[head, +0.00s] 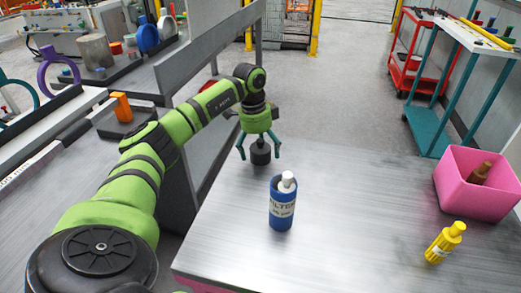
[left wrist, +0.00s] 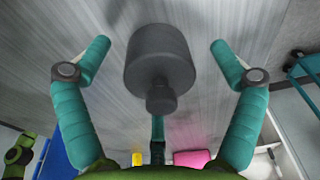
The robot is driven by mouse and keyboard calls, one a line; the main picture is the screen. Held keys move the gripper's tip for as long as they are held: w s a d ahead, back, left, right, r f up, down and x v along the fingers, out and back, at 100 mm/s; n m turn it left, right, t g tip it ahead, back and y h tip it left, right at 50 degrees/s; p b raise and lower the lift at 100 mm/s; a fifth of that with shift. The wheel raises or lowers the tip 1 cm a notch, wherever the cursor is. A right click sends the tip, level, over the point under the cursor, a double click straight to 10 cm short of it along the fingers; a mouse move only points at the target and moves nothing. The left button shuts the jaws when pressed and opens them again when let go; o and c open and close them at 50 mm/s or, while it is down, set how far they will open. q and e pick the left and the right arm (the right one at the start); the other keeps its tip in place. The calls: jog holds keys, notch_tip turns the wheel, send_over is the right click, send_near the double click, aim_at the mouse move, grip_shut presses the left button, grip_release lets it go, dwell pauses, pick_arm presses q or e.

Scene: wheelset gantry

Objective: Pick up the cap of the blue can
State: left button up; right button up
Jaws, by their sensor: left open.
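The blue can (head: 282,207) stands upright on the metal table in the head view. Its white cap (head: 287,180) sits on top of it. My left gripper (head: 259,151) is behind and to the left of the can, apart from it, with its teal fingers pointing down. The fingers are spread around a dark grey cylinder (head: 261,155) with a narrower stem. This cylinder also shows between the open fingers in the left wrist view (left wrist: 160,62), with a visible gap on both sides. My right gripper is in neither view.
The metal table (head: 340,215) has free room around the can. A grey upright panel (head: 200,70) stands behind my left arm.

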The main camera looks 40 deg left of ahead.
pick_arm(q)
jog(key=c, duration=1.2)
jog(key=shift+o, duration=0.2)
jog(key=shift+r, duration=0.1)
